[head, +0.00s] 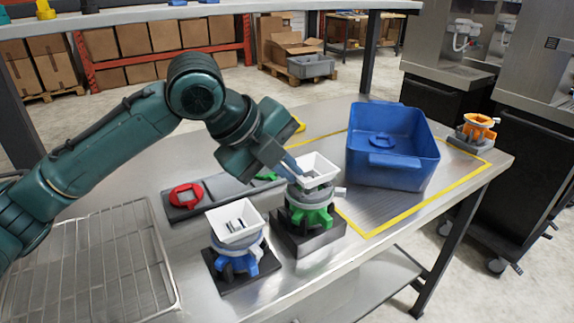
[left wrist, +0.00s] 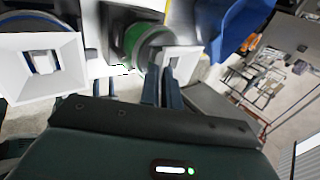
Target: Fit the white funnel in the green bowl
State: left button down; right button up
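The white funnel (head: 318,166) is a square hopper over the green bowl (head: 311,211), which stands on a dark base. The funnel's lower end is at the grey ring on the bowl; I cannot tell whether it is fully seated. My left gripper (head: 291,166) reaches down from the left, its fingers close together on the funnel's near-left wall. In the left wrist view the fingers (left wrist: 160,78) are at the edge of the funnel (left wrist: 183,60), with the green bowl (left wrist: 136,42) beside it. My right gripper is not in view.
Another white funnel (head: 236,221) sits on a blue bowl (head: 242,262) to the left. A red part (head: 186,196) lies on a grey tray behind. A blue bin (head: 393,165) stands right, an orange unit (head: 477,127) beyond. A wire rack (head: 88,265) lies front left.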

pick_arm(q)
jog(key=shift+f, duration=0.8)
jog(key=c, duration=1.9)
grip_release()
jog(key=shift+c, duration=0.2)
jog(key=p+v, duration=0.3)
jog(key=shift+s+a+r+p, duration=0.1)
jog(key=shift+a+r+p, duration=0.1)
jog(key=shift+p, duration=0.15)
jog(key=o, duration=0.6)
jog(key=shift+c, duration=0.2)
